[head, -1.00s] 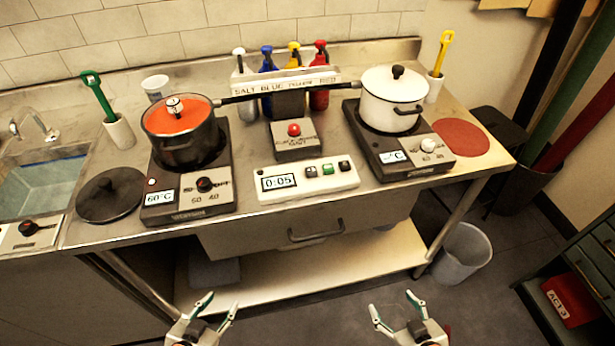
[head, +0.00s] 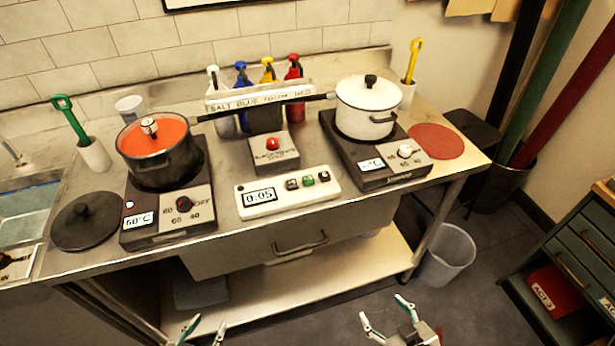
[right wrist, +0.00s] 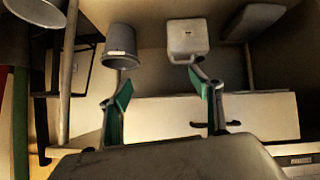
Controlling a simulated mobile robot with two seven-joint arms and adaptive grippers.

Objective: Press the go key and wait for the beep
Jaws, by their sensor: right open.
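The white timer box (head: 287,192) sits at the front middle of the steel table, its display reading 0:05. It has several small keys on its right part; a green key (head: 308,181) lies between two dark ones. Their labels are too small to read. My left gripper (head: 203,322) is at the bottom edge, below and in front of the table, its fingers apart. My right gripper (head: 384,310) is also low in front of the table, open and empty. In the right wrist view its fingers (right wrist: 168,100) are spread with nothing between them.
An orange-filled pot (head: 158,150) on the left hotplate and a white lidded pot (head: 367,105) on the right one flank the timer. A red-button box (head: 273,150) stands behind it. A dark lid (head: 86,222) lies at left. A grey bin (head: 447,255) stands on the floor.

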